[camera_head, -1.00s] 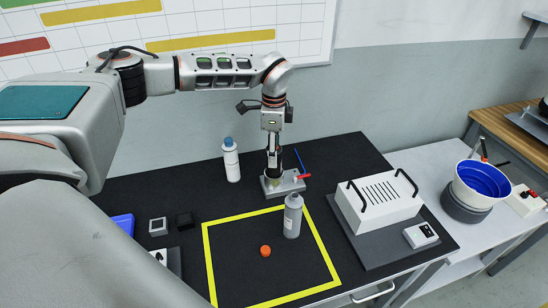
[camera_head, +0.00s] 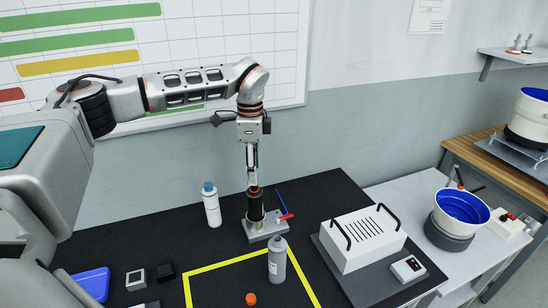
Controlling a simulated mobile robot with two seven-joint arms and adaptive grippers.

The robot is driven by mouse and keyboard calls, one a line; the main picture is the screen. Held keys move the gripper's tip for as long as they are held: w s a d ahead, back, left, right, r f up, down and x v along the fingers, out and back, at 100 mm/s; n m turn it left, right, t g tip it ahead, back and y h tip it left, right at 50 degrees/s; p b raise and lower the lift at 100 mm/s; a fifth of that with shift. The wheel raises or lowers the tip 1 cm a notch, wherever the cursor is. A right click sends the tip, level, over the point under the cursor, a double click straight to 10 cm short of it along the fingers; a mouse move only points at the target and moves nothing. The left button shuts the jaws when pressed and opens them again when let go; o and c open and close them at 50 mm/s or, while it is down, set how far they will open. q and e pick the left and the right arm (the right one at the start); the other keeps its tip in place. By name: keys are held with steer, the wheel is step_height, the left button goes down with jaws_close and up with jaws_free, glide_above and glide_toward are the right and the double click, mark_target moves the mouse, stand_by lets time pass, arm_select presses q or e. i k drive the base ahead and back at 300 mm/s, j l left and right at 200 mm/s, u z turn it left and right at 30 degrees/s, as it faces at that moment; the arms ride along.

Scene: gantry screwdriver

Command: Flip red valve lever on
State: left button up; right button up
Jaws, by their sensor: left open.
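The red valve lever (camera_head: 285,217) sticks out to the right from a grey base block (camera_head: 274,233) on the black table mat. A dark upright cylinder (camera_head: 256,210) with a brownish band stands on the same block, left of the lever. My left gripper (camera_head: 252,180) points straight down over the top of this cylinder, up and to the left of the lever. Its jaws are open and apart from the lever. I cannot tell whether the fingertips touch the cylinder. My right gripper is out of view.
A grey bottle (camera_head: 277,262) stands just in front of the block, and a white bottle with a blue cap (camera_head: 211,206) behind left. An orange cap (camera_head: 251,299) lies inside the yellow outline. A white box with black handles (camera_head: 362,240) stands to the right.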

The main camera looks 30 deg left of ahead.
mark_target(277, 220)
steer(key=k, duration=1)
